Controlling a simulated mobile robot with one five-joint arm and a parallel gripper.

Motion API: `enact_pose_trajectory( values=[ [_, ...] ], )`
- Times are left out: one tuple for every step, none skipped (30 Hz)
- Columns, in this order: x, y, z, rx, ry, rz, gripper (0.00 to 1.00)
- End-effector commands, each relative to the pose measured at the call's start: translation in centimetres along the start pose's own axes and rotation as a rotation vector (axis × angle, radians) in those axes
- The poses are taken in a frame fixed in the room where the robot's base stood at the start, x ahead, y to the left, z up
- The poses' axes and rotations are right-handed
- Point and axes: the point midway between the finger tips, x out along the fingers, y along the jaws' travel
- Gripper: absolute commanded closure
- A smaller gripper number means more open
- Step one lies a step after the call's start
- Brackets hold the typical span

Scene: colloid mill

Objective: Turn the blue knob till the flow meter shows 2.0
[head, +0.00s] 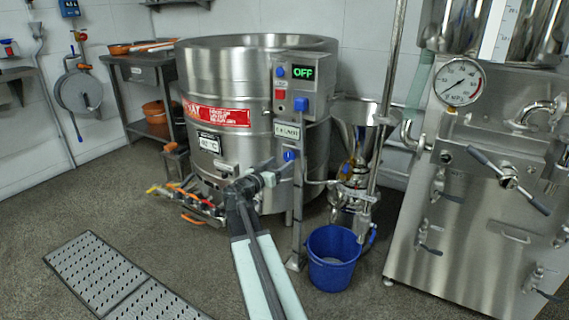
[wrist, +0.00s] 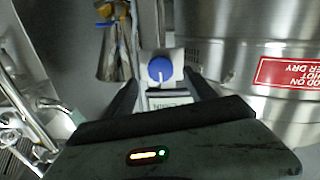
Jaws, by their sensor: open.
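The round blue knob (wrist: 160,69) with a white pointer line shows in the wrist view, ahead of and between my gripper's fingers (wrist: 161,88). Its pointer runs down the picture. In the head view a blue knob (head: 289,155) sits on the post below a small label plate (head: 287,131). My gripper (head: 270,170) is open, just left of this knob, and seems empty; I cannot tell whether it touches it. A green display (head: 303,72) on the control box reads OFF. I cannot tell which instrument is the flow meter; no 2.0 is legible.
A large steel vat (head: 215,110) stands behind my gripper. A funnel-topped mill (head: 355,150) and a blue bucket (head: 333,258) stand right of the post. A steel machine with a round dial gauge (head: 460,82) fills the right. The front-left floor holds a perforated grate (head: 115,280).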

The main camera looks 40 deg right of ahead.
Motion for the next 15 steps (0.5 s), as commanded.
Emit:
enact_pose_trajectory(
  values=[
    [1.2, -0.1, 0.0, 0.0, -0.001, 0.003, 0.36],
    [1.7, -0.1, 0.0, 0.0, -0.001, 0.003, 0.36],
    [2.3, -0.1, 0.0, 0.0, -0.001, 0.002, 0.36],
    [2.7, -0.1, 0.0, 0.0, -0.001, 0.001, 0.36],
    [3.0, -0.1, 0.0, 0.0, -0.001, 0.001, 0.36],
    [3.4, -0.1, 0.0, 0.0, -0.001, 0.001, 0.36],
    [3.6, -0.1, 0.0, 0.0, -0.001, 0.001, 0.36],
    [3.7, 0.0, 0.0, 0.0, -0.001, 0.001, 0.36],
    [3.8, 0.0, 0.0, 0.0, -0.001, 0.001, 0.36],
    [3.9, 0.0, 0.1, -0.001, -0.001, 0.001, 0.36],
    [3.9, 0.0, 0.1, -0.001, -0.001, 0.0, 0.36],
    [3.9, 0.0, 0.1, -0.001, -0.001, 0.0, 0.36],
    [3.9, 0.0, 0.1, -0.001, -0.001, 0.0, 0.36],
    [3.9, 0.0, 0.1, -0.001, -0.001, 0.0, 0.36],
    [3.9, 0.0, 0.1, -0.001, -0.001, 0.0, 0.36]
  ],
)
